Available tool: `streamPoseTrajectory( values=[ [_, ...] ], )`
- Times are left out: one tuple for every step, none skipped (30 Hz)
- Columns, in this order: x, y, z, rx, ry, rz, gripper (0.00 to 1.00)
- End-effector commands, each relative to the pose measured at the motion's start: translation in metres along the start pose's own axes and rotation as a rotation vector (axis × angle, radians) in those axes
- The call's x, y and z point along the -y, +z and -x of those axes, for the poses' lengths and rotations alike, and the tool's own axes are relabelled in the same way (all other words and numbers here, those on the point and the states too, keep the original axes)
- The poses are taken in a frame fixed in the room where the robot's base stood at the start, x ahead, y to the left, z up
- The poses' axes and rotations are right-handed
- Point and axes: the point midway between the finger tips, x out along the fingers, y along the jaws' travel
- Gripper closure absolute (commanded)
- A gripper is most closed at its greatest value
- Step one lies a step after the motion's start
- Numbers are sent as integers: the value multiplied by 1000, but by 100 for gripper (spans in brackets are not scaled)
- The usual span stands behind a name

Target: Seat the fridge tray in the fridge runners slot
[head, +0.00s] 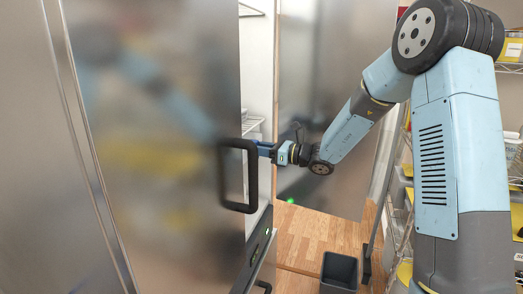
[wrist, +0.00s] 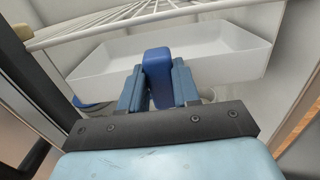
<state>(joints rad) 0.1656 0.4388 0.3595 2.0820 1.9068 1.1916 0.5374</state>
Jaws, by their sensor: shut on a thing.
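The fridge tray (wrist: 228,62) is a white shallow open box with a blue grip on its near side. In the wrist view my gripper (wrist: 158,82) is shut on that blue grip, a finger on each side of it. The tray is roughly level, inside the white fridge interior and just below a wire shelf. In the head view my gripper (head: 268,150) reaches to the fridge opening, beside the door edge; the tray is hidden there. The runners slot cannot be made out, and I cannot tell whether the tray touches it.
The wire shelf (wrist: 150,14) lies close above the tray. A blue round thing (wrist: 88,101) shows partly below it. The open steel fridge door (head: 170,140) with a black handle (head: 226,178) stands left of my gripper. A dark bin (head: 339,270) stands on the wooden floor.

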Motion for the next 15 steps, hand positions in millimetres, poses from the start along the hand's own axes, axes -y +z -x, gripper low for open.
streamPoseTrajectory(
  values=[
    [0,0,-2,1,1,0,100],
    [0,0,-3,1,1,0,100],
    [0,0,-4,1,1,0,100],
    [0,0,-5,1,1,0,100],
    [0,0,-6,1,1,1,100],
    [0,0,-7,1,1,1,100],
    [0,0,-8,1,2,1,100],
    [-1,0,-8,1,2,1,100],
    [-1,0,-10,1,2,1,100],
    [-1,0,-10,1,2,1,100],
    [-1,0,-11,1,2,1,100],
    [-1,0,-12,1,2,1,100],
    [-1,0,-13,1,2,0,100],
    [-1,0,-14,1,2,0,100],
    [-1,0,-15,1,2,0,100]
  ],
)
